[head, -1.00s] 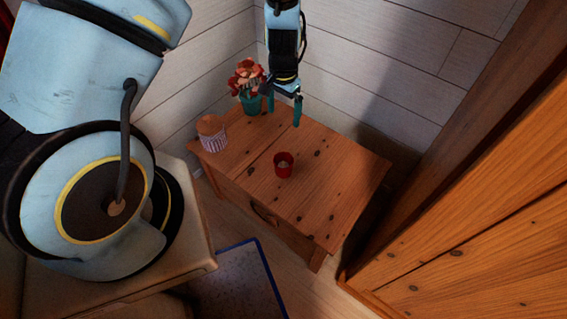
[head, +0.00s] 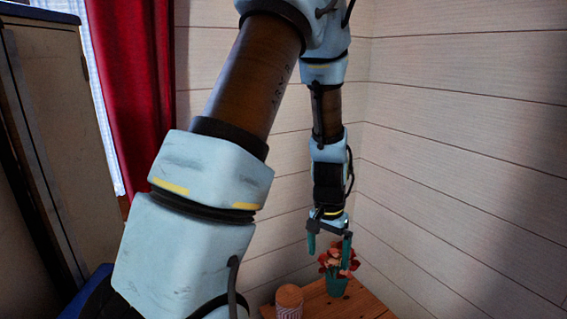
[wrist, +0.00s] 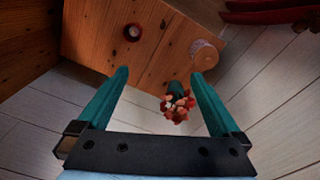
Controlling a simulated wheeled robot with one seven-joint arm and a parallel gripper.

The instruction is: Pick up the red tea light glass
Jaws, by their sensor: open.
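The red tea light glass (wrist: 133,32) stands on the wooden cabinet top (wrist: 95,35), seen from above in the wrist view with a pale centre. It is out of frame in the head view now. My gripper (head: 329,256) is open and empty, pointing down above the back of the cabinet near the potted flower. In the wrist view my gripper (wrist: 160,74) has its teal fingers spread apart. The glass lies beyond the left fingertip, clear of both fingers.
A red flower in a teal pot (wrist: 176,101) shows between the fingers in the wrist view. A striped container with a brownish top (wrist: 205,54) stands on the cabinet. Plank walls (head: 450,150) rise close behind. A red curtain (head: 135,80) hangs at left.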

